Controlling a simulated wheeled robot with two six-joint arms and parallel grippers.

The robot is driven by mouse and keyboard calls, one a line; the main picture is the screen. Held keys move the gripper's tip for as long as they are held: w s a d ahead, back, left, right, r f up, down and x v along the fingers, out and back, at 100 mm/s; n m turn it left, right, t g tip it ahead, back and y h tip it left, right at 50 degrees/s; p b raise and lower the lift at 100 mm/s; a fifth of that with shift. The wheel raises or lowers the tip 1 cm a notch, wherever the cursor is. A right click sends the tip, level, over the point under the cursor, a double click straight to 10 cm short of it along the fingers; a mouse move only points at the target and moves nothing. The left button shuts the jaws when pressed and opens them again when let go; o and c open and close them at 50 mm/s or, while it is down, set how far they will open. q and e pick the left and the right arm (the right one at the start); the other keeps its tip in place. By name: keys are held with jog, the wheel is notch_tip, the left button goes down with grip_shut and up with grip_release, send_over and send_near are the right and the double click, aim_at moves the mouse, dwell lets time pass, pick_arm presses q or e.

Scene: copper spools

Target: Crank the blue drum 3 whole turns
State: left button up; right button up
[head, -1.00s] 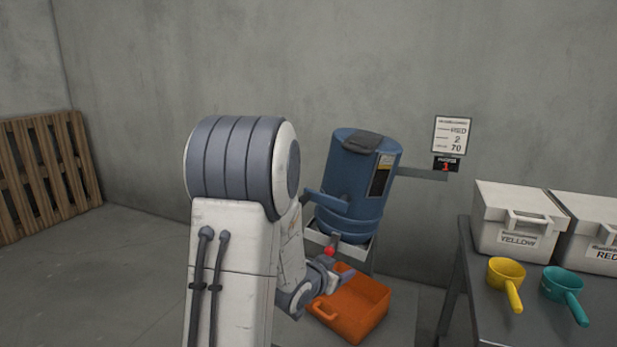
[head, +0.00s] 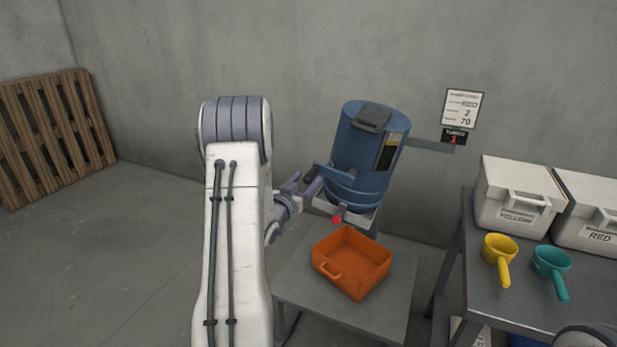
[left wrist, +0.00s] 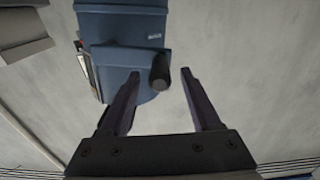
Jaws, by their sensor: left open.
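The blue drum (head: 363,150) stands tilted on its stand by the wall, with a dark hatch on top. Its blue crank arm (head: 335,180) carries a dark handle (head: 309,177) at the left; the handle also shows in the left wrist view (left wrist: 161,72). My left gripper (head: 311,187) is open beside the handle. In the left wrist view its fingers (left wrist: 160,73) lie left and right of the handle, apart from it; depth is hard to tell. A small black counter (head: 454,138) right of the drum reads a red 1. My right gripper is out of view.
An orange bin (head: 352,262) sits on a low grey table (head: 388,314) below the drum's red-tipped spout (head: 337,219). At right, a bench holds white boxes (head: 517,197) and yellow (head: 499,250) and teal (head: 550,262) scoops. A pallet (head: 55,135) leans at left.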

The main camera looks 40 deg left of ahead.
pick_arm(q)
jog(key=shift+x, duration=0.75)
grip_shut()
dwell(0.9)
